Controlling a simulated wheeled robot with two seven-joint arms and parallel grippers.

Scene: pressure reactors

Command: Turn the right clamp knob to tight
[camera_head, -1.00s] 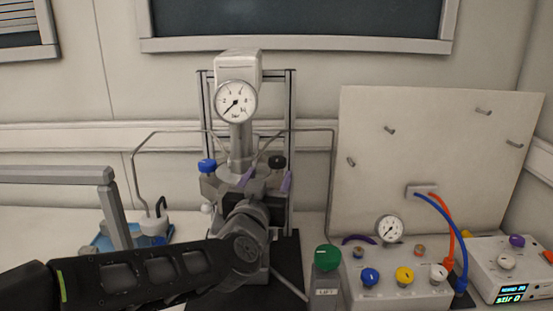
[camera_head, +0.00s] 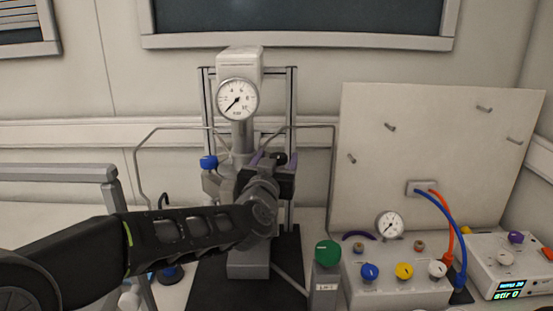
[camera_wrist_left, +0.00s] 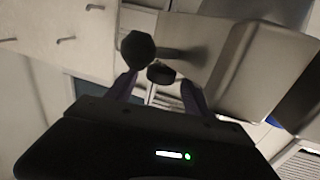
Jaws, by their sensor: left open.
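The reactor (camera_head: 239,64) stands behind my left arm, its lower body mostly hidden. A black knob (camera_head: 279,158), which seems to be the right clamp knob, shows on its right side. My left gripper (camera_head: 274,161) is open at that knob, with purple fingertips to either side. In the left wrist view, my gripper (camera_wrist_left: 157,91) has its fingers spread. A large dark round knob (camera_wrist_left: 138,47) and a smaller dark knob (camera_wrist_left: 160,73) show just beyond and between the fingertips. I cannot tell whether a finger touches either. My right gripper is out of view.
A blue knob (camera_head: 209,162) is on the reactor's left side. A green lift knob (camera_head: 327,253) and a control box (camera_head: 392,291) with coloured knobs stand at right front. A pegboard panel (camera_head: 430,150) stands behind them. Thin tubes flank the reactor.

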